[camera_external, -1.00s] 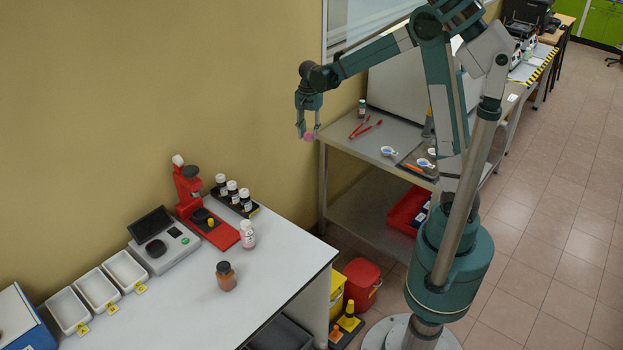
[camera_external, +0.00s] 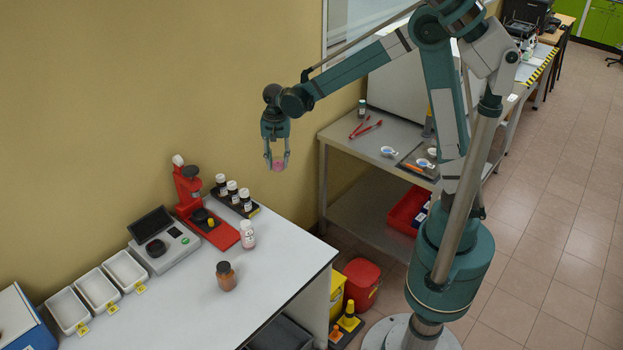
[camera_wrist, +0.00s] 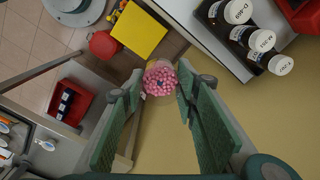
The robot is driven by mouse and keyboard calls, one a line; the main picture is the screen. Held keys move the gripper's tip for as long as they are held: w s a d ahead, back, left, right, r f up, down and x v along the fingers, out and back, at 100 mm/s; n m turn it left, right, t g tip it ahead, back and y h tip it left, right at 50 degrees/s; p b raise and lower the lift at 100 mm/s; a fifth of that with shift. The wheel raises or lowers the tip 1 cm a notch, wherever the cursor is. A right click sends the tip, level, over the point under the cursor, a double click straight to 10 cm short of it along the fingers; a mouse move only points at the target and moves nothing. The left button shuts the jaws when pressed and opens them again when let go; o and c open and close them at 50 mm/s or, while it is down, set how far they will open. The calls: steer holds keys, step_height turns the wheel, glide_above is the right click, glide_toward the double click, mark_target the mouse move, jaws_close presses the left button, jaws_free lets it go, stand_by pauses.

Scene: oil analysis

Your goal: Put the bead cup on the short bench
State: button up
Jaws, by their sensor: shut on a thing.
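My gripper (camera_external: 277,163) is shut on the bead cup (camera_external: 278,166), a small cup of pink beads. It holds the cup in the air in front of the yellow wall, beyond the far right corner of the white bench. In the wrist view the cup (camera_wrist: 160,78) sits between the fingertips, its round open top full of pink beads. The white bench (camera_external: 285,262) is at the lower left and the grey metal bench (camera_external: 340,133) stands at the back right. I cannot tell from the frames which one is called short.
On the white bench are an orange-brown bottle (camera_external: 226,277), a pink-white bottle (camera_external: 247,235), a red stand (camera_external: 220,235), a rack of bottles (camera_external: 257,209), a scale (camera_external: 172,250) and white trays (camera_external: 98,288). The bench's right front area is clear. Red tongs (camera_external: 365,128) lie on the metal bench.

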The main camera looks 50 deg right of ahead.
steer(key=s+a+n+p, duration=0.1)
steer(key=s+a+n, duration=0.2)
steer(key=s+a, duration=1)
steer(key=s+a+n, duration=0.3)
steer(key=s+a, duration=0.6)
steer(key=a, duration=0.9)
steer(key=shift+s+d+f, duration=0.1)
steer(key=shift+d+f, duration=0.05)
steer(key=shift+f, duration=1.15)
steer(key=shift+d+f, duration=0.1)
steer(key=shift+f, duration=1.15)
steer(key=shift+f, duration=0.1)
steer(key=shift+f, duration=2.8)
steer(key=shift+f, duration=2.1)
steer(key=shift+f+b, duration=0.15)
steer(key=shift+b, duration=0.15)
